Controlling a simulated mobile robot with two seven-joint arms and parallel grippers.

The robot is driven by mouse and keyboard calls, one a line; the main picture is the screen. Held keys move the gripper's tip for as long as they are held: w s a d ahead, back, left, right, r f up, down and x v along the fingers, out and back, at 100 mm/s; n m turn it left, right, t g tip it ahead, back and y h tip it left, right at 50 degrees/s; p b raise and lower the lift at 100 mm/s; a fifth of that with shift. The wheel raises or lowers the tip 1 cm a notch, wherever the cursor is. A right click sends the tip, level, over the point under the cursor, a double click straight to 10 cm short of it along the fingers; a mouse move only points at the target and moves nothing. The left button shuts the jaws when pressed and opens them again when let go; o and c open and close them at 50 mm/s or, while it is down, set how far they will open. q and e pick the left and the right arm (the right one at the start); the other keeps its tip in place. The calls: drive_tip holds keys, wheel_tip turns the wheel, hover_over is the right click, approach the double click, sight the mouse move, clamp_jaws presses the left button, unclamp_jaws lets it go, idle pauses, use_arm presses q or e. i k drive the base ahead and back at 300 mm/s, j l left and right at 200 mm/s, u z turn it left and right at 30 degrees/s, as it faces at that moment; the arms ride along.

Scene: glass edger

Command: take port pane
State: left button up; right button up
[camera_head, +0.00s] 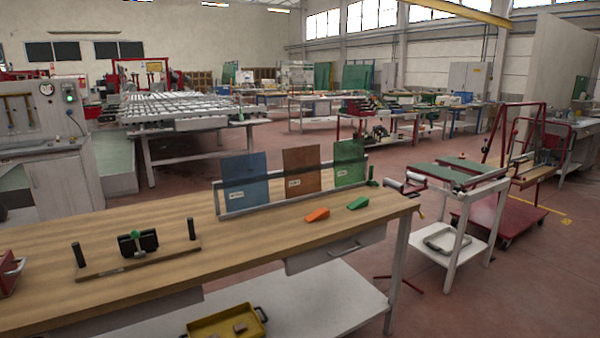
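Three glass panes stand upright side by side in a light metal rack (290,199) at the back edge of the wooden workbench. The left pane is blue (245,172), the middle one is reddish brown (302,165), and the right one is green (349,155). The blue and brown panes and the green one bear small white labels, too small to read. I cannot tell from the picture which one is the port pane. Neither of my grippers is in view.
On the wooden bench (130,235), an orange wedge (317,215) and a green wedge (357,203) lie before the rack. A board with two black posts (140,262) stands left. A yellow tray (228,325) sits below. A white cart (455,215) stands right.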

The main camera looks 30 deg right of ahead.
sight(301, 164)
drive_tip(key=i+l+u, duration=0.25)
drive_tip(key=l, duration=0.85)
drive_tip(key=i+l+u, duration=0.25)
drive_tip(key=l, duration=0.9)
drive_tip(key=l+u, duration=0.25)
drive_tip(key=l, duration=0.85)
